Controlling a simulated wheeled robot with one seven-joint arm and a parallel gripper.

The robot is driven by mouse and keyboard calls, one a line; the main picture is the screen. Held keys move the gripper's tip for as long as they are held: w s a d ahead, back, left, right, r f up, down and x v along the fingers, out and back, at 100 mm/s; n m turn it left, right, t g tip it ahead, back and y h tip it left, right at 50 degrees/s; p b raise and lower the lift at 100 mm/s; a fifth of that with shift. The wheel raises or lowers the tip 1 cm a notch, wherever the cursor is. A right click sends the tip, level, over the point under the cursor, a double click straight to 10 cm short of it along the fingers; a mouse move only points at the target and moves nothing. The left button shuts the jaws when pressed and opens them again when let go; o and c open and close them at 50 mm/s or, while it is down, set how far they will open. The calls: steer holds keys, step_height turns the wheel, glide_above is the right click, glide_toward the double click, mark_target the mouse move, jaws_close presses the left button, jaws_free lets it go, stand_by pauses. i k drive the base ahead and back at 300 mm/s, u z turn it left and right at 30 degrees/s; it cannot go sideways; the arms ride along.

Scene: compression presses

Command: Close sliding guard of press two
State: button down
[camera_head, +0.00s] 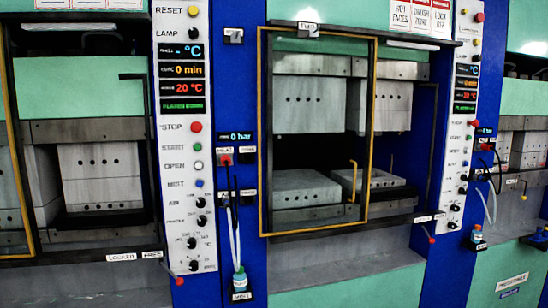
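The middle press (305,55) has a sliding guard with a yellow frame (262,130). I take it as press two, but its small label plate (308,28) is hard to read. The guard stands over the left part of the press opening. The right part, with a grey block (385,105) above and a lower platen (375,180), is uncovered. A yellow handle (353,180) sits inside the guard's right edge. There is a gap between the upper and lower blocks. My gripper is not in view.
A control panel (185,130) with buttons and displays stands left of the middle press; another (462,120) stands right. A left press (80,90) shows a yellow guard edge (15,150) at its far left. Hoses and a small bottle (239,279) hang on the blue column.

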mark_target(375, 39)
steer(key=u, duration=0.55)
steer(key=i, duration=0.8)
steer(key=u, duration=0.8)
